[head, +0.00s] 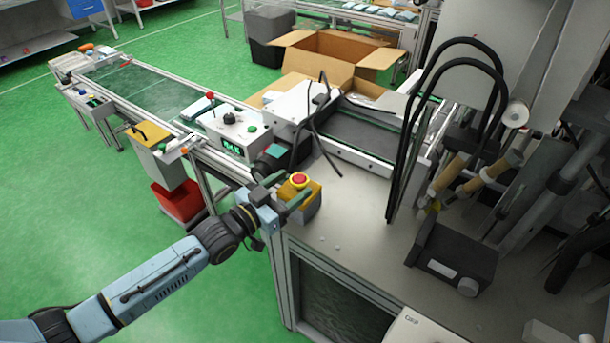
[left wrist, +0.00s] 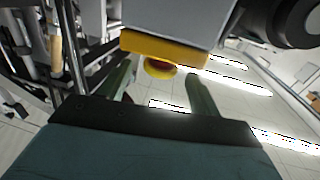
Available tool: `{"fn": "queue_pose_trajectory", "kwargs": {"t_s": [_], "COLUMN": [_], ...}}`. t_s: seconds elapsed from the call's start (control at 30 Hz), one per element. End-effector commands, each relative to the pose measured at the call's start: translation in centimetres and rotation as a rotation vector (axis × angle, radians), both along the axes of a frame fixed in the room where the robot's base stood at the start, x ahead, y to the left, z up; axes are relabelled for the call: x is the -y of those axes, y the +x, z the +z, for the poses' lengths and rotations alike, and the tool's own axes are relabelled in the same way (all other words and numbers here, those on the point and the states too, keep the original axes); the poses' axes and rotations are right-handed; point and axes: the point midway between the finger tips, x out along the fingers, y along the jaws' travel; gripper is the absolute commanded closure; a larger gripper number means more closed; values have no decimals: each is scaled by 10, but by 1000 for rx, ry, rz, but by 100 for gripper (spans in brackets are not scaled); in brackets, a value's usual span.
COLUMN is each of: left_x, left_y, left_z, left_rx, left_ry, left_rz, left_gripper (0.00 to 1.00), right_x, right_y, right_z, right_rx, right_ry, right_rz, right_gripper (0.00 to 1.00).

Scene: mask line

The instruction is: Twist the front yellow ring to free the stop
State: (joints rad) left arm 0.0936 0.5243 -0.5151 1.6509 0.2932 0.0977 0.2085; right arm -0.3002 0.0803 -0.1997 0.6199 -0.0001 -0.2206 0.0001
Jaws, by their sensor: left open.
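The stop is a red button (head: 299,178) in a yellow ring on a yellow housing (head: 305,207) at the near left corner of the grey bench. In the left wrist view the yellow housing (left wrist: 150,45) is at the top and the rounded yellow ring (left wrist: 160,69) sticks out below it. My left gripper (head: 286,191) is open beside the stop, its green fingers reaching toward it. In the left wrist view the ring appears between the two fingertips; I cannot tell whether they touch it. The red cap is not clear there. My right gripper is not in view.
A control box with a green display (head: 236,135) stands behind the stop. A conveyor (head: 150,90) runs to the back left. Black hoses and a dark box (head: 452,262) are on the right of the bench. The bench top (head: 345,225) right of the stop is mostly clear.

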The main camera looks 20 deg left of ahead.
Motion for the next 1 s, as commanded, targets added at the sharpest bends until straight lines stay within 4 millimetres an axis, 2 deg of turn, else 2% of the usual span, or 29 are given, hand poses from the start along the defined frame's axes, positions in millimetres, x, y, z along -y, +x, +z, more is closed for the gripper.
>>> {"fn": "queue_pose_trajectory", "kwargs": {"t_s": [0.1,0.3,0.7,1.0], "left_x": [11,23,26,26], "left_y": [20,41,47,46], "left_z": [0,0,0,0], "left_rx": [2,0,-1,-1], "left_ry": [-1,-1,0,0], "left_rz": [1,0,0,0], "left_gripper": [37,37,37,76], "right_x": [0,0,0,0], "right_y": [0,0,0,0], "right_z": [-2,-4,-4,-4], "right_rx": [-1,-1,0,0], "right_ry": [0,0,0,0], "right_rz": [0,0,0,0], "right_gripper": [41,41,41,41]}}
